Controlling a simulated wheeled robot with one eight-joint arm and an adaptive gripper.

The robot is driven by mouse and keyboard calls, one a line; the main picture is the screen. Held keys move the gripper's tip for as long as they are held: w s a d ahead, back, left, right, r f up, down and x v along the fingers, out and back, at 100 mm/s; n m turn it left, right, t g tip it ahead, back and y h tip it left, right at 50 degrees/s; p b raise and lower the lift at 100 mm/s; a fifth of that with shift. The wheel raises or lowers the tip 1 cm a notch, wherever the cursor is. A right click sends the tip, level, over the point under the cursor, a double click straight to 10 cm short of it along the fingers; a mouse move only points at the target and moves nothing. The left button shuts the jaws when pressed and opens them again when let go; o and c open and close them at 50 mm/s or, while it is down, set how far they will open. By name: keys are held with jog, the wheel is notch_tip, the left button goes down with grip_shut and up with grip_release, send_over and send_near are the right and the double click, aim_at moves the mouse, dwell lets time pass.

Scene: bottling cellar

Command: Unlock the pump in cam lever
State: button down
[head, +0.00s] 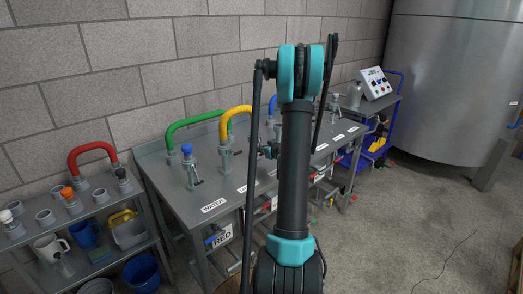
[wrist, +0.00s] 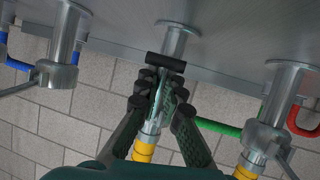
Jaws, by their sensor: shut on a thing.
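My gripper (wrist: 163,86) is in the middle of the wrist view, its dark fingers closed on a cam lever (wrist: 165,62) at a steel coupling (wrist: 180,38). The lever's black end shows just beyond the fingertips; the rest is hidden between them. A yellow hose end (wrist: 143,152) is behind the fingers, on the same line. In the head view my gripper (head: 268,150) is a small dark shape over the bench, partly hidden by my arm. No label for this coupling is readable, so I cannot tell whether it is the pump inlet.
A steel bench (head: 170,165) carries several couplings with a green hose (head: 190,120), a yellow hose (head: 232,114) and a WATER label (head: 213,205). A neighbouring coupling (wrist: 288,85) stands close right in the wrist view, another (wrist: 62,50) left.

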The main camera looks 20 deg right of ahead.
jog(key=shift+s, duration=0.1)
dwell(0.4)
jog(key=g, duration=0.1)
jog(key=s+r+g+h, duration=0.1)
jog(key=g, duration=0.1)
jog(key=shift+d+n, duration=0.15)
jog(key=shift+n, duration=0.15)
jog(key=g, duration=0.1)
jog(key=r+g, duration=0.1)
jog(key=shift+s+d+g+h, duration=0.1)
jog(key=shift+s+g+h, duration=0.15)
jog(key=shift+g+h, duration=0.05)
jog(key=shift+s+d+r+n+g+h, duration=0.15)
jog(key=shift+r+g+h, duration=0.25)
jog(key=shift+g, duration=0.65)
jog(key=shift+a+r+n+g+h, duration=0.15)
jog(key=shift+r+g+h, duration=0.25)
jog(key=shift+g, duration=0.7)
jog(key=shift+s+d+r+n+g+h, duration=0.1)
jog(key=shift+d+r+n+g+h, duration=0.3)
jog(key=shift+g, duration=0.65)
jog(key=shift+a+r, duration=0.15)
jog(key=shift+a, duration=0.05)
jog(key=c, duration=1.6)
grip_release()
jog(key=shift+c, duration=0.2)
